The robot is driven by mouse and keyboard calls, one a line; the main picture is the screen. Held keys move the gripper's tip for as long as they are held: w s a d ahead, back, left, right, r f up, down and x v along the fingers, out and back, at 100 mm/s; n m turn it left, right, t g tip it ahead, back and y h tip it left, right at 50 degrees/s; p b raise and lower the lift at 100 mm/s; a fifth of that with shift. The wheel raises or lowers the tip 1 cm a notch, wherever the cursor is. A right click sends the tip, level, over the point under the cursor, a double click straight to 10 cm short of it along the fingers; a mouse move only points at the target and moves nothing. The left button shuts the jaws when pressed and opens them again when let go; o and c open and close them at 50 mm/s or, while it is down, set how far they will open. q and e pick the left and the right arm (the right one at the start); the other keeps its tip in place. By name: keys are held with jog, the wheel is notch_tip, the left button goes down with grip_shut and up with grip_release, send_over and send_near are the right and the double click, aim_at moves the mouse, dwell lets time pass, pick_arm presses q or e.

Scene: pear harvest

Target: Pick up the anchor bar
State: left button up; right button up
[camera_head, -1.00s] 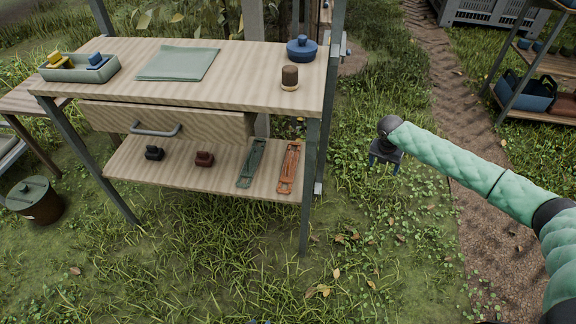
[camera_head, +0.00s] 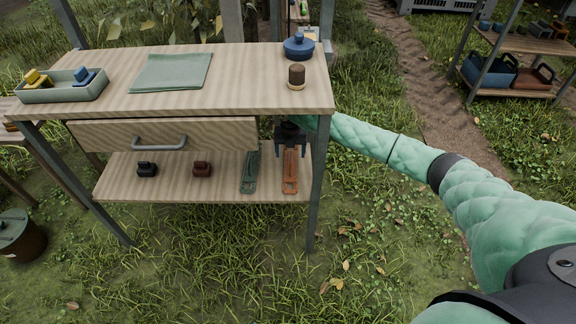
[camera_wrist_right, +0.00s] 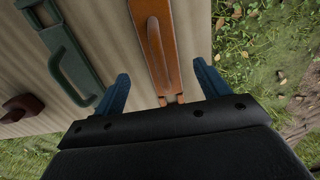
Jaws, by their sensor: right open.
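Two long bars lie on the lower shelf of the workbench: an orange bar (camera_head: 290,178) at the right and a dark green bar (camera_head: 250,172) to its left. No label shows which is the anchor bar. My right gripper (camera_head: 291,152) is open above the far part of the orange bar, under the tabletop. In the right wrist view the orange bar (camera_wrist_right: 157,40) runs between the two blue fingers (camera_wrist_right: 162,75), with a gap on each side. The green bar (camera_wrist_right: 70,60) lies outside the left finger. My left gripper is not in view.
The tabletop (camera_head: 210,98) and the drawer (camera_head: 100,134) overhang the shelf (camera_head: 215,188). A front leg (camera_head: 317,190) stands just right of the orange bar. A dark red block (camera_head: 202,169) and a black block (camera_head: 147,170) sit further left.

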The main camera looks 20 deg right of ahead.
aim_at(291, 157)
jog(key=shift+s+f, duration=0.1)
jog(key=shift+f, duration=2.6)
jog(key=shift+c, duration=0.4)
jog(key=c, duration=1)
